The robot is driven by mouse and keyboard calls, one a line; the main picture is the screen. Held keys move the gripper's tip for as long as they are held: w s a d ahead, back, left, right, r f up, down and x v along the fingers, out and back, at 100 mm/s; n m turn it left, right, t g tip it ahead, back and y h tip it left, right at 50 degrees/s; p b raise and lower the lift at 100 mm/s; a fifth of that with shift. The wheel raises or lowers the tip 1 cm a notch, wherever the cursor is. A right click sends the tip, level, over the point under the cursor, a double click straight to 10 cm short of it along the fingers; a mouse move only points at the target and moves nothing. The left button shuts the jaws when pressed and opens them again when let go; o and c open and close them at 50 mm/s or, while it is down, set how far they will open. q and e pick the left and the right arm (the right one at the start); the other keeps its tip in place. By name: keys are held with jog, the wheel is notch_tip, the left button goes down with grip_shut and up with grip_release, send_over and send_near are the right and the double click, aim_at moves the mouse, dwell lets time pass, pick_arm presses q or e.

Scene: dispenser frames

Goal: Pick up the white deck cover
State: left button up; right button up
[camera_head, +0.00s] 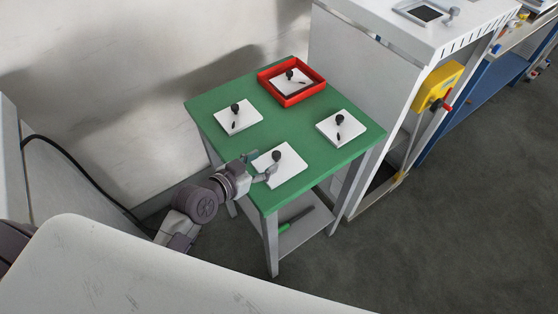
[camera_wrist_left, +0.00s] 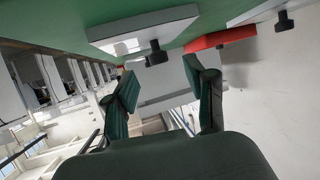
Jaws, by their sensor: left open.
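Several similar white covers, each a flat plate with a black knob, lie on a green table (camera_head: 218,135). In the head view they are the near cover (camera_head: 291,172), the left cover (camera_head: 228,121), the right cover (camera_head: 330,126) and one cover (camera_head: 282,83) inside a red tray (camera_head: 303,96). My left gripper (camera_head: 262,165) is open at the left edge of the near cover, with its fingers close to it. In the left wrist view, one white cover (camera_wrist_left: 120,37) with its knob shows above the open, empty fingers (camera_wrist_left: 163,92). My right gripper is not in view.
A yellow box (camera_head: 433,85) with a red handle is on the white cabinet (camera_head: 352,75) to the right. A green-handled tool (camera_head: 296,219) lies on the shelf under the table. A wall (camera_head: 110,70) stands behind. The table centre between the covers is clear.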

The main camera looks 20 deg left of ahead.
aim_at(274, 155)
pick_arm(q)
jog(key=shift+w+d+f, duration=0.1)
jog(key=shift+w+d, duration=0.05)
jog(key=shift+w, duration=0.2)
jog(key=shift+w+d+f+p, duration=0.1)
jog(key=shift+w+d+p, duration=0.15)
jog(key=shift+w+p, duration=0.15)
jog(key=p+x, duration=0.1)
jog(key=x, duration=0.2)
jog(key=shift+w+d+f, duration=0.1)
jog(key=shift+w+f, duration=0.05)
jog(key=shift+w, duration=0.1)
jog(key=shift+w+d+f, duration=0.15)
jog(key=shift+w+f, duration=0.05)
jog(key=shift+w, duration=0.15)
jog(key=shift+s, duration=0.1)
grip_shut()
